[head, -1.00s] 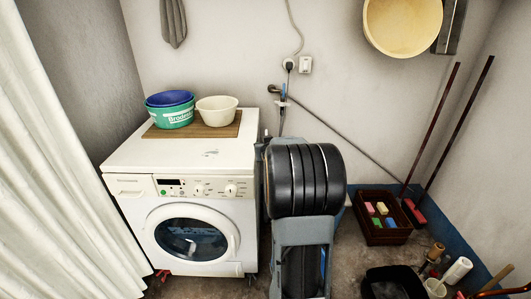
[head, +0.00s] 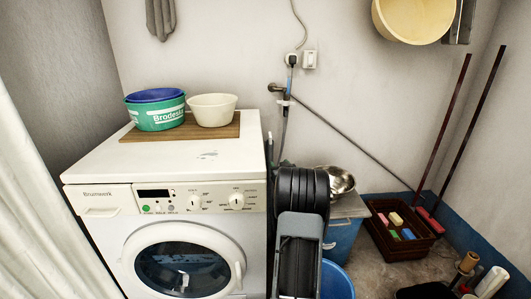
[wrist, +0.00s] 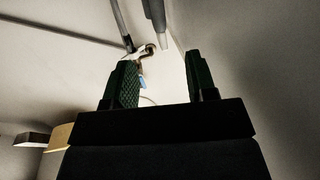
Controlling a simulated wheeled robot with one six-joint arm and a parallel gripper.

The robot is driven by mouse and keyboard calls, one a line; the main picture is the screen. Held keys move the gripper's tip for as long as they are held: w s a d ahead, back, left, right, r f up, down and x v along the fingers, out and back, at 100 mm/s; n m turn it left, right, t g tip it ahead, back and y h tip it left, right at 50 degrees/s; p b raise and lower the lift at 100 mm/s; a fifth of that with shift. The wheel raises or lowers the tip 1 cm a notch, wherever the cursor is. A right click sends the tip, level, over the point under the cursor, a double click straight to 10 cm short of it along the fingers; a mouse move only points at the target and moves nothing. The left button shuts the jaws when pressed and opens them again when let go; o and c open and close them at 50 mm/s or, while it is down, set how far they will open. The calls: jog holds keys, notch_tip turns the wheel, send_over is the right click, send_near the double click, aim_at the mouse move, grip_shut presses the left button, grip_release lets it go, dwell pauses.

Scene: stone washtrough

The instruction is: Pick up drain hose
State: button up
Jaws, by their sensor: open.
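A thin grey hose, which looks like the drain hose (head: 283,132), hangs down the wall beside the washing machine, below a tap with a blue part (head: 288,88). Its lower end is hidden behind my arm and the machine. In the wrist view the tap (wrist: 146,52) and grey tube pieces (wrist: 120,22) show beyond the fingers; I cannot tell which piece is the hose. My gripper (wrist: 160,82) is open, with its dark green fingers apart and nothing between them. In the head view my arm hides the gripper.
The white washing machine (head: 190,163) stands left, with basins (head: 157,112) on a wooden board. A metal bowl (head: 340,181), blue tubs (head: 337,284) and a crate (head: 392,245) stand right. A diagonal rod (head: 350,140) crosses the wall behind.

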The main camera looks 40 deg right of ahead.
aim_at(271, 152)
jog(key=x, duration=0.3)
jog(key=b+x, duration=0.1)
jog(key=x, duration=0.2)
jog(key=b+x, duration=0.1)
jog(key=x, duration=0.2)
jog(key=shift+w+d+f, duration=0.15)
jog(key=shift+w+f, duration=0.15)
jog(key=shift+f, duration=0.1)
jog(key=shift+x, duration=2.1)
jog(key=shift+d+r, duration=0.1)
jog(key=shift+r, duration=0.05)
jog(key=shift+c, duration=0.4)
grip_shut()
